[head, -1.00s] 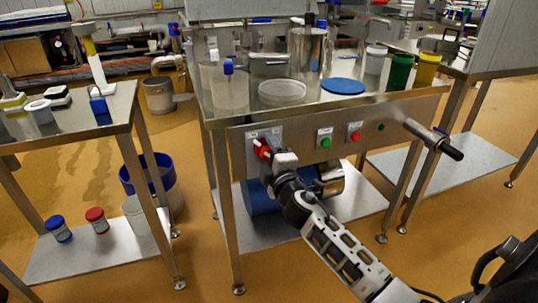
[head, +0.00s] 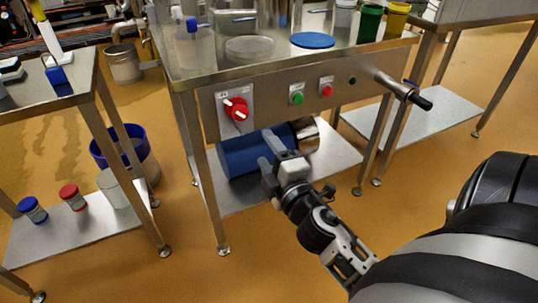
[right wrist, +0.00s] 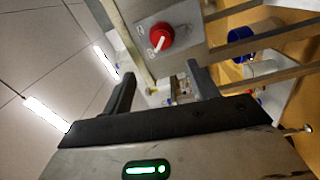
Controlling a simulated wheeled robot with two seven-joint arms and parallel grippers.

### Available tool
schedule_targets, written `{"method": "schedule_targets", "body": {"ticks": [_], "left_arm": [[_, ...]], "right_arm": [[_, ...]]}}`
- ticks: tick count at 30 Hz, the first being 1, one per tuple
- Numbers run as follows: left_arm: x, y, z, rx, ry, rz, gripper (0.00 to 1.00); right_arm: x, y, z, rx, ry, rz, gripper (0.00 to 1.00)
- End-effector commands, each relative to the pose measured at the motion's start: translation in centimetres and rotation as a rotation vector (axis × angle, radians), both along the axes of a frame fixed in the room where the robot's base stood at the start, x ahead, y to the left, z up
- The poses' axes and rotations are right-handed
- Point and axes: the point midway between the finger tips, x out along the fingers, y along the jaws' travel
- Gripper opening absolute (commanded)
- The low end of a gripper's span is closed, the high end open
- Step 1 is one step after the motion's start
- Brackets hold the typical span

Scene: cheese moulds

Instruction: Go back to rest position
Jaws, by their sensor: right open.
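My right gripper (head: 269,152) is open and empty in front of the steel table, below and to the right of the red rotary switch (head: 236,108). It is apart from the switch. In the right wrist view the two fingers stand wide apart with nothing held between them (right wrist: 163,82). The red switch also shows there (right wrist: 160,37), beyond the fingers on its grey plate. My left gripper is not in view.
The steel table (head: 300,75) carries a green button (head: 297,98), a red button (head: 326,90) and a crank handle (head: 405,92) sticking out at right. A blue cylinder (head: 240,156) lies on its lower shelf. A side table (head: 80,80) stands left. The floor in front is clear.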

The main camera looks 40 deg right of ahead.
Motion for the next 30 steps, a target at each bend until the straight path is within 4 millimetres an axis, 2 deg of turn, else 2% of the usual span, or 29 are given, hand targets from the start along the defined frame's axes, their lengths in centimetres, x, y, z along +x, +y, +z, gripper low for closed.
{"method": "schedule_targets", "body": {"ticks": [19, 23, 26, 30], "left_arm": [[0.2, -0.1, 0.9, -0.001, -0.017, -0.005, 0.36], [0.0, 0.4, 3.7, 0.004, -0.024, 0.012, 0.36], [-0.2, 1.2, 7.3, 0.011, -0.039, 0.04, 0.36], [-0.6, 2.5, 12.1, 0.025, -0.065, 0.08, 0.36]], "right_arm": [[-0.3, 0.2, 0.2, 0.016, 0.004, 0.004, 0.59], [-0.8, 1.6, 1.2, 0.181, 0.044, 0.035, 0.59], [-2.0, 4.1, 1.8, 0.443, 0.119, 0.07, 0.59], [-4.9, 8.9, 2.1, 0.869, 0.273, 0.089, 0.59]]}}
